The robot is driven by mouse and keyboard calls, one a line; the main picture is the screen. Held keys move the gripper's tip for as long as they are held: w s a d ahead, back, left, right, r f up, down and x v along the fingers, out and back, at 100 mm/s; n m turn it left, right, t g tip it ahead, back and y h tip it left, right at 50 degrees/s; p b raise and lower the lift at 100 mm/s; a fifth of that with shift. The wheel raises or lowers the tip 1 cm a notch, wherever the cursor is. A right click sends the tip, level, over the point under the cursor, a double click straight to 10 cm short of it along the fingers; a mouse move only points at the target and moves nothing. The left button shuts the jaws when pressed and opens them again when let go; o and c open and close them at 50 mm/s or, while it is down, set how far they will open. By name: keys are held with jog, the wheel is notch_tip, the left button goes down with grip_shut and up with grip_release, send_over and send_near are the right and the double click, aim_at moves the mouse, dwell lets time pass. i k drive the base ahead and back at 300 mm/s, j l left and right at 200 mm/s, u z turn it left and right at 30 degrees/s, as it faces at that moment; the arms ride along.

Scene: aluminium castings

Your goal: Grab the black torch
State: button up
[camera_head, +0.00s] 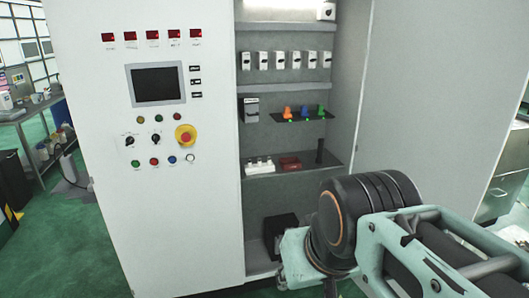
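A slim, dark upright object (320,150) stands at the right end of the lower shelf inside the open cabinet. It looks like the black torch, but it is small in the picture and I cannot make out its details. My arm fills the lower right, in front of the cabinet and below that shelf. My gripper's fingers do not show, so I cannot see whether they are open or shut.
A control panel with a screen (157,84) is on the left. A black box (280,228) sits low inside.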

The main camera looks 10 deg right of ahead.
aim_at(319, 160)
jog(key=i+z, duration=0.25)
jog(key=z, duration=0.2)
jog(key=i+j+z, duration=0.1)
jog(key=i+z, duration=0.15)
jog(key=z, duration=0.25)
jog(key=i+j+z, duration=0.35)
jog(key=i+j, duration=0.25)
jog(key=i+j+z, duration=0.1)
jog(key=i+j, duration=0.5)
jog(key=j, duration=0.1)
